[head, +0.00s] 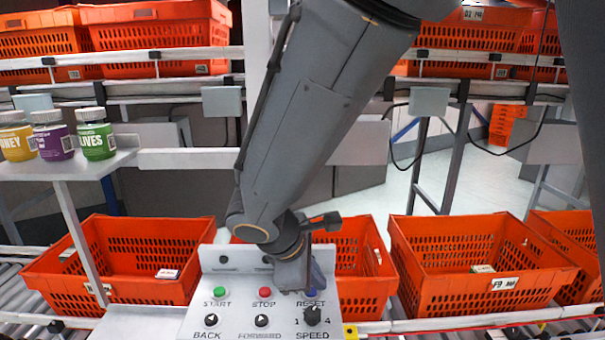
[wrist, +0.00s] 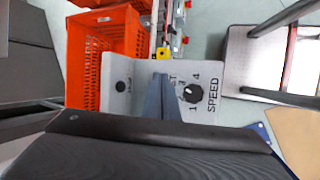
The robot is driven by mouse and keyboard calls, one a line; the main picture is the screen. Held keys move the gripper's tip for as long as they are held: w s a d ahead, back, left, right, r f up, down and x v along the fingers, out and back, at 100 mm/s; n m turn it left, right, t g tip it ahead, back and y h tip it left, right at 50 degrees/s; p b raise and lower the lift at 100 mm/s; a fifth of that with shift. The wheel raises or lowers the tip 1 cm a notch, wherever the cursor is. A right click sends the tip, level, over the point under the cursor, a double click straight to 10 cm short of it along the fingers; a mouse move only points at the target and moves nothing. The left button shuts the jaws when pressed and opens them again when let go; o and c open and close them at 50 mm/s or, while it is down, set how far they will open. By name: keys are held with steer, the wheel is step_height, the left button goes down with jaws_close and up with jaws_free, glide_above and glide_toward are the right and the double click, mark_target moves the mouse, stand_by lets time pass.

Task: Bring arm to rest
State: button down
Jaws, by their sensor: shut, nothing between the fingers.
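My arm reaches down from the top of the head view to a white control panel (head: 228,290). My gripper (head: 313,283) is shut and empty, with its tips at the panel's right side near the RESET label. It covers the button there, and I cannot tell whether it touches. The panel has a green START button (head: 219,292), a red STOP button (head: 265,292), BACK and FORWARD knobs and a black SPEED knob (head: 312,316). In the wrist view the closed fingers (wrist: 161,88) stand over the panel (wrist: 116,72), beside the SPEED knob (wrist: 193,92).
Orange totes stand on the roller conveyor left (head: 120,280), behind and right (head: 470,290) of the panel. More totes (head: 160,28) sit on the upper rack. Yellow, purple and green jars (head: 95,135) stand on a shelf at left. Open floor shows behind the conveyor.

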steer(key=s+d+f+m+g+y, duration=0.1)
steer(key=s+d+f+m+y, duration=0.1)
steer(key=d+m, duration=0.6)
steer(key=s+d+f+m+g+y, duration=0.1)
steer(key=s+d+m, duration=0.3)
steer(key=d+m, duration=0.4)
steer(key=shift+s+d+f+m+g+y, duration=0.3)
steer(key=shift+s+d+f+g+y, duration=0.1)
steer(key=shift+d+g+y, duration=0.2)
